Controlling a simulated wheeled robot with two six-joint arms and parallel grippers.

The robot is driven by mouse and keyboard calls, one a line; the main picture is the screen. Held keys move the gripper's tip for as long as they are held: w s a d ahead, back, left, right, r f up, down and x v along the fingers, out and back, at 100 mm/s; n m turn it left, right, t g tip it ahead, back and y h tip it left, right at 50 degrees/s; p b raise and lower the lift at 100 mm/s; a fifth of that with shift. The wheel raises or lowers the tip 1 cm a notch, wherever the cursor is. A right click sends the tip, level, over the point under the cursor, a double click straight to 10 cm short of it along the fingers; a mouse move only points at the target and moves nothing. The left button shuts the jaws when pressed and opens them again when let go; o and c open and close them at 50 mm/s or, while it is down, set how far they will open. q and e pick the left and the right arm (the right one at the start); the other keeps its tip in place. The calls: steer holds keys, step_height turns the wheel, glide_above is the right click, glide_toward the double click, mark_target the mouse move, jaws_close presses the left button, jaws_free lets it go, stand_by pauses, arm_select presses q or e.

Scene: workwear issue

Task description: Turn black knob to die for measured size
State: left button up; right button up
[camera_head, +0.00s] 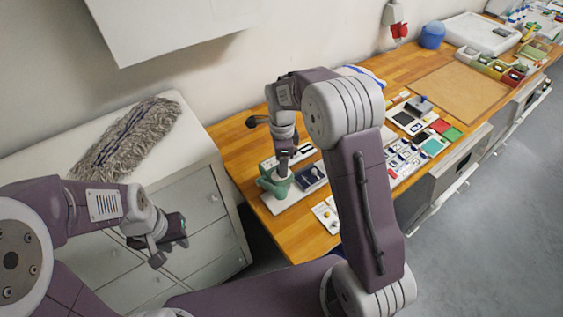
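A small green press-like device (274,182) stands on a light base near the left end of the wooden bench (236,147). A dark rounded knob (257,121) sticks out to the left above it, beside my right wrist. I cannot tell whether this is the black knob of the task, and no die markings are readable. My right gripper (283,164) points down right at the green device. Its fingertips are too small and partly hidden, so their opening is unclear. My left gripper (168,243) hangs in front of the grey drawer cabinet, fingers apart and empty, far from the device.
A grey mop-like pad (127,138) lies on the cabinet (200,150). Small cards and coloured pieces (405,158) lie on the bench right of my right arm, which hides part of it. A brown board (459,95) and blue tub (432,35) are farther back.

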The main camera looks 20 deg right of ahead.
steer(key=shift+a+f, duration=0.1)
steer(key=shift+f, duration=0.45)
jaws_close()
steer(key=shift+n, duration=0.3)
steer(key=n+p, duration=0.1)
steer(key=n, duration=0.1)
steer(key=shift+r+n, duration=0.1)
steer(key=shift+n, duration=0.3)
steer(key=n+p, duration=0.1)
steer(key=n, duration=0.4)
steer(key=shift+n, duration=0.3)
steer(key=n+p, duration=0.1)
steer(key=n, duration=0.3)
steer(key=shift+w, duration=0.1)
steer(key=shift+n, duration=2.4)
